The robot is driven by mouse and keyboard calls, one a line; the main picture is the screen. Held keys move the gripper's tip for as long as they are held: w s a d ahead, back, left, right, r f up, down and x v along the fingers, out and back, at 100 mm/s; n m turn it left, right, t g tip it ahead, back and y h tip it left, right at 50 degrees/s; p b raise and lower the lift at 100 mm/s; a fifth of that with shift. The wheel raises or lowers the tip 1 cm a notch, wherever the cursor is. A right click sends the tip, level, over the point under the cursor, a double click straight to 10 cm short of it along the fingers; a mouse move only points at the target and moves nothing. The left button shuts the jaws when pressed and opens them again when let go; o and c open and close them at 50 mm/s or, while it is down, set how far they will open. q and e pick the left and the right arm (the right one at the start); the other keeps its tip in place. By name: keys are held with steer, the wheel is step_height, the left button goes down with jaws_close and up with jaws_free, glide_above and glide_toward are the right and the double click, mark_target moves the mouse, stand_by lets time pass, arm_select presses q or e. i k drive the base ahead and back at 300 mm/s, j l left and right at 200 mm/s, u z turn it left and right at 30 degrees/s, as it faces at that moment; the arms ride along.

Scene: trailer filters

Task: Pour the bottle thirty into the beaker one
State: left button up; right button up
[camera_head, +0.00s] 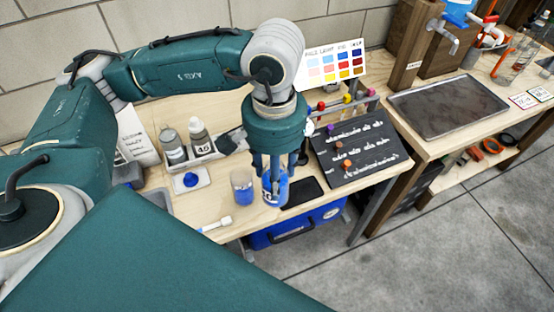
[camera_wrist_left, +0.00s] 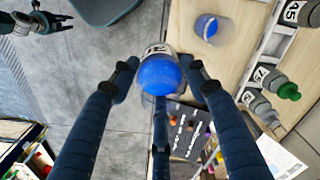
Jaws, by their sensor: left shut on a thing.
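My left gripper (camera_head: 274,190) is shut on a clear container with blue contents (camera_head: 272,186), held beside the beaker at the table's front. In the left wrist view the fingers (camera_wrist_left: 160,78) close around this container (camera_wrist_left: 160,76). Its label is partly hidden, so I cannot read the number. A clear beaker (camera_head: 241,187) stands upright to its left, apart from it, with blue in its lower part; it also shows in the left wrist view (camera_wrist_left: 212,28). My right gripper (camera_wrist_left: 42,22) shows small at the top left of the left wrist view; its jaw state is unclear.
A white rack (camera_head: 202,154) with numbered bottles stands at the back. A blue round piece (camera_head: 191,180) sits on a white pad to the left. A dark slanted board (camera_head: 352,155) stands on the right. A white-tipped stick (camera_head: 216,224) lies at the front edge.

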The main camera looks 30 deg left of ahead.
mark_target(240, 177)
steer(key=l+u, duration=0.2)
steer(key=u, duration=0.15)
steer(key=l+u, duration=0.2)
steer(key=u, duration=0.15)
steer(key=l+u, duration=0.2)
steer(key=u, duration=0.15)
